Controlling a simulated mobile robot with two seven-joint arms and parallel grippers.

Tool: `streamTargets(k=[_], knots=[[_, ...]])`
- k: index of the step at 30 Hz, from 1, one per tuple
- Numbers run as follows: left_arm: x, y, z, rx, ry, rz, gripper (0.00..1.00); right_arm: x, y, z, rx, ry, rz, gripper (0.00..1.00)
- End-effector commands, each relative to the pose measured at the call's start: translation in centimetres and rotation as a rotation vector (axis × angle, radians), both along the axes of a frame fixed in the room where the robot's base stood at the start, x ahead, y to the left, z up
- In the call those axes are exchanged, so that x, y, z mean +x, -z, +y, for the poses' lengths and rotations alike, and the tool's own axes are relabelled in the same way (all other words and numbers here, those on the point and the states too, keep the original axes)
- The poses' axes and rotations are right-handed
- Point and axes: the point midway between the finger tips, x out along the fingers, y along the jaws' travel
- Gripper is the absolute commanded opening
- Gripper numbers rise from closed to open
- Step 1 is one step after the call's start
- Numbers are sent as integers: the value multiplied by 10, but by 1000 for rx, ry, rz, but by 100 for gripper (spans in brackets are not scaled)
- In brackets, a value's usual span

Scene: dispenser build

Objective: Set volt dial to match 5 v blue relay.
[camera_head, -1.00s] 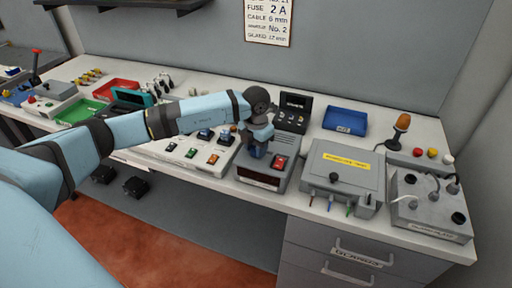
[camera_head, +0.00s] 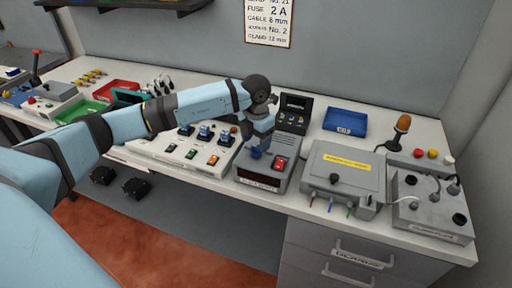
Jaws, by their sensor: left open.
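My left arm reaches in from the left, and my left gripper (camera_head: 256,152) points down over a grey box (camera_head: 283,150) with a dark front display (camera_head: 258,180) and a red switch (camera_head: 279,164). The gripper is open; its fingertips are small here, and I cannot tell whether they touch anything. The volt dial is not clearly seen; the gripper may cover it. Blue relay-like blocks (camera_head: 205,132) stand on a white panel (camera_head: 160,147) left of the grey box. I cannot read any voltage on them. My right gripper is not in view.
A grey case with a yellow label (camera_head: 345,162) stands close right of the grey box. A black display unit (camera_head: 295,112) and a blue tray (camera_head: 345,121) are behind.

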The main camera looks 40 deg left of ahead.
Motion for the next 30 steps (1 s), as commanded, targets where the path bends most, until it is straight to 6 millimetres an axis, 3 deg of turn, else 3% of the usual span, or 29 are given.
streamTargets(k=[6, 13, 18, 30], knots=[[0, -52, 1, 0, 0, -4, 62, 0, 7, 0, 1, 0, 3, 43], [0, -91, 1, 1, 0, -3, 62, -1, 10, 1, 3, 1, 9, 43], [0, -103, 1, 1, 0, 0, 62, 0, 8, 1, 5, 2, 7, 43], [0, -104, 1, 1, 0, 0, 62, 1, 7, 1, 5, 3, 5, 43]])
